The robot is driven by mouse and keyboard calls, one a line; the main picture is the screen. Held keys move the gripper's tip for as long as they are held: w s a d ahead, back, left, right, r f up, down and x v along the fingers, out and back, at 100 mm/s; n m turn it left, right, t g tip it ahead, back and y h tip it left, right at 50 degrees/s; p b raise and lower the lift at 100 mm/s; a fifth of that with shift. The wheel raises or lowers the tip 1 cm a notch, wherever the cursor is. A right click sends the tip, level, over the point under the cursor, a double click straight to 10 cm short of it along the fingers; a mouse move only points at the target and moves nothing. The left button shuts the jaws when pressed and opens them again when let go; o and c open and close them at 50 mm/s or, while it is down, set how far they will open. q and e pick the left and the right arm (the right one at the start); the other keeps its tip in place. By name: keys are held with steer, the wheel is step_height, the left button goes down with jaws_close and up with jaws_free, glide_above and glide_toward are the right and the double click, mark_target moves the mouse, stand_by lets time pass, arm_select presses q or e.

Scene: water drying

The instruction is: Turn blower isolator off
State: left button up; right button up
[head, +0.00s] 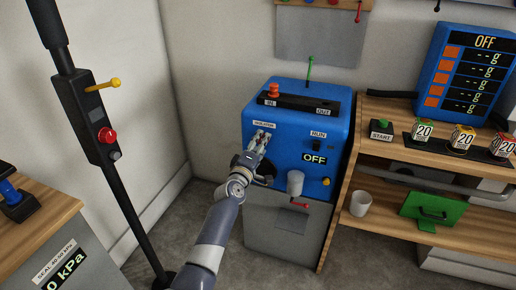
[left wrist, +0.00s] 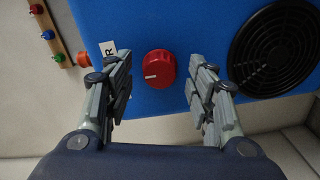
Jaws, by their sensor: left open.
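The blue blower unit (head: 335,125) stands on a grey base, with an ISOLATOR label (head: 264,125) on its front. In the left wrist view, the isolator is a round red knob (left wrist: 160,66) on the blue panel (left wrist: 150,25), with a white mark pointing left in that picture. My left gripper (head: 259,143) is in front of the panel just below the label and mostly hides the knob in the head view. In the left wrist view its fingers (left wrist: 163,85) are open, one on each side of the knob, with gaps visible. My right gripper is not in view.
The display (head: 314,158) under RUN reads OFF. A black round grille (left wrist: 280,50) is right of the knob in the wrist view. A wooden shelf (head: 385,110) stands right; a black post (head: 130,205) stands left.

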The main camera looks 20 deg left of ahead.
arm_select(q)
steer(key=s, duration=1.2)
steer(key=shift+a, duration=0.2)
steer(key=shift+f, duration=0.15)
